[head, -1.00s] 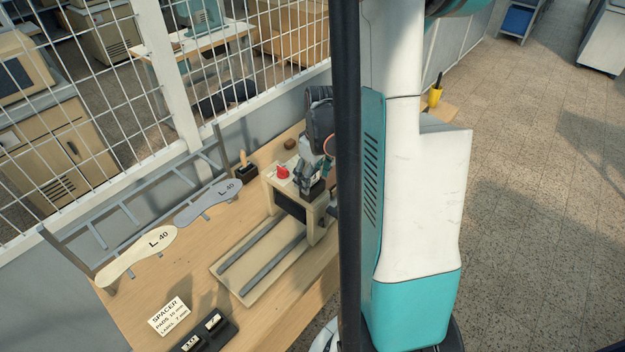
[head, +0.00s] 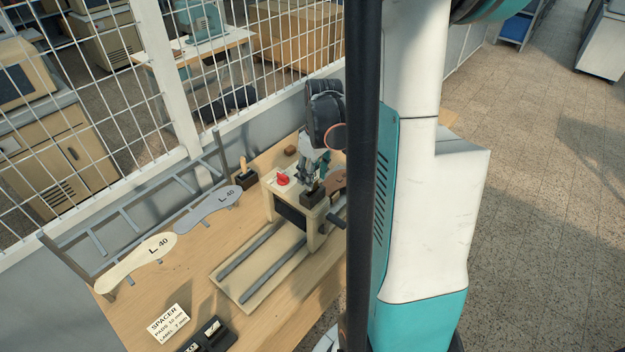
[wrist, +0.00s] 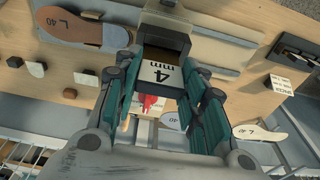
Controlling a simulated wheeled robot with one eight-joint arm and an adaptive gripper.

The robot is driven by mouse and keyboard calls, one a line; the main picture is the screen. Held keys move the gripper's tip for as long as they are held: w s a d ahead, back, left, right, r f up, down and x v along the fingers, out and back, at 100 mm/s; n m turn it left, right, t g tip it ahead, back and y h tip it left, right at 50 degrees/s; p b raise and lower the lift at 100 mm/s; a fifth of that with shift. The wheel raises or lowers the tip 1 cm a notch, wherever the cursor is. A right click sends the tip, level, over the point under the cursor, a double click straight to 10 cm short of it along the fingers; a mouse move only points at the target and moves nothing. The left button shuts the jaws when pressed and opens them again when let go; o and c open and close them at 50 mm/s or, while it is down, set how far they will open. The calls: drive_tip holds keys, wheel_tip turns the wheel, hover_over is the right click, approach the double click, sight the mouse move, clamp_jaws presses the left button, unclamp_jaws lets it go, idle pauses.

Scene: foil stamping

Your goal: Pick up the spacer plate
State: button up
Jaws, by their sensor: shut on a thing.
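My gripper (head: 310,182) is at the beige press on the table, above a dark block (head: 312,197). In the wrist view my gripper (wrist: 163,62) has its fingers on both sides of the spacer plate (wrist: 160,74), whose white face reads "4 mm", and is shut on it. A dark, box-like part lies directly behind that face. I cannot tell whether the plate is clear of the surface below.
The press has a red knob (head: 283,180) and rails (head: 262,250) in front. A brown insole (wrist: 85,28) is beside it. Cream (head: 135,264) and grey (head: 207,205) insoles lie left. A black tray (head: 208,336) and SPACER sign (head: 168,322) are at front.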

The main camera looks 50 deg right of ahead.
wheel_tip(320, 180, up, 17)
drive_tip(key=shift+f, duration=0.15)
idle(0.5)
wheel_tip(320, 180, up, 5)
drive_tip(key=p, duration=0.3)
drive_tip(key=shift+p, duration=0.3)
idle(0.4)
drive_tip(key=shift+f, duration=0.1)
